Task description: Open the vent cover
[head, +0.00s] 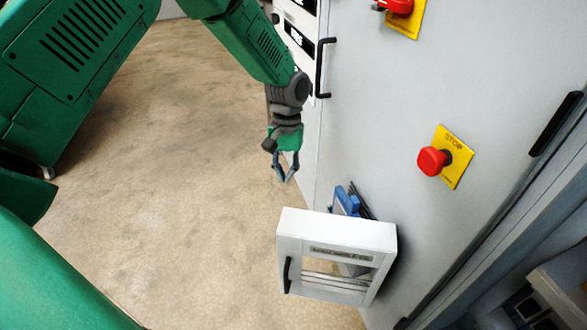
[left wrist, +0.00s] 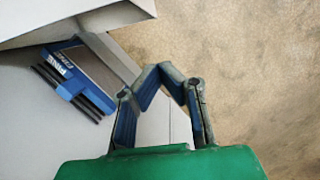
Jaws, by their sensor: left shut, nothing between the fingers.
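The vent cover (head: 292,224) is a white box-like frame with a window, a label strip and a dark handle (head: 288,275) on its left side. In the head view it stands out at an angle from the grey cabinet face. A blue and dark part (head: 347,200) shows behind it; this blue part with lettering also shows in the left wrist view (left wrist: 70,75). A white edge of the cover (left wrist: 60,18) is at that view's top left. My left gripper (head: 286,179) is shut and empty, above and apart from the cover. Its fingers also show in the left wrist view (left wrist: 160,72). My right gripper is out of view.
The grey cabinet (head: 375,120) has a red stop button (head: 433,160) on a yellow plate, and another red control (head: 400,7) above. A black handle (head: 322,68) sticks out near my left wrist. Open floor (head: 165,190) lies left of the cabinet.

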